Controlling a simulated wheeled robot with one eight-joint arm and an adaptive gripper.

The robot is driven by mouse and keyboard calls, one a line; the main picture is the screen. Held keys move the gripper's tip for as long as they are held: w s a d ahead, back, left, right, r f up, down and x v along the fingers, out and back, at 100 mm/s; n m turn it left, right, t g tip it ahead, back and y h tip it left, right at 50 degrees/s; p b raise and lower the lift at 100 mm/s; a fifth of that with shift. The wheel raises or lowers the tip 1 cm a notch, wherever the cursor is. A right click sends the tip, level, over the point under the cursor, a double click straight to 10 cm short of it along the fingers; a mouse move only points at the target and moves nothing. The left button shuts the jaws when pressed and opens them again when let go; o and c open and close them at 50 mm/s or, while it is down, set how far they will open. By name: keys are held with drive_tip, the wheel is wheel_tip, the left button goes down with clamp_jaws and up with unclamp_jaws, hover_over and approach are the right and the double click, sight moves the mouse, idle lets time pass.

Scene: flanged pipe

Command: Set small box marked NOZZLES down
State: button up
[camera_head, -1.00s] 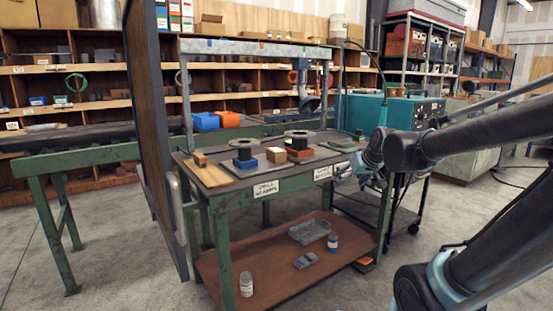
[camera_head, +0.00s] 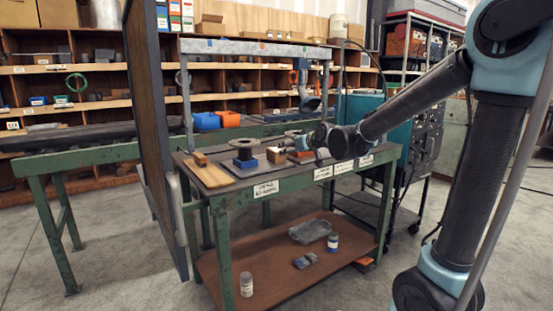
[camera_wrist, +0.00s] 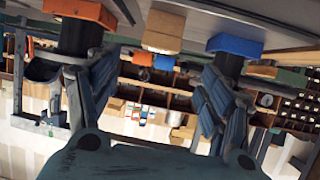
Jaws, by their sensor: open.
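A small cardboard box (camera_head: 276,155) sits on the bench top between a blue block (camera_head: 246,163) and an orange-red block (camera_head: 300,154). No NOZZLES marking can be read on it. My gripper (camera_head: 311,154) is over the right part of the bench, to the right of the box. In the wrist view, which is upside down, my gripper (camera_wrist: 150,85) is open and empty, its fingers apart. The cardboard box (camera_wrist: 163,30) shows ahead, between the directions of the two fingers. It seems clear of them.
A dark flanged piece (camera_head: 244,148) stands on the blue block. A wooden board with a block (camera_head: 208,175) lies at the bench's left. A dark upright panel (camera_head: 155,130) stands beyond it. Bottles and a grey tray (camera_head: 309,231) are on the lower shelf (camera_head: 270,265).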

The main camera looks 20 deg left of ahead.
sight(277, 152)
drive_tip(key=shift+x, duration=7.15)
drive_tip(key=shift+d, duration=0.1)
drive_tip(key=c, duration=1.5)
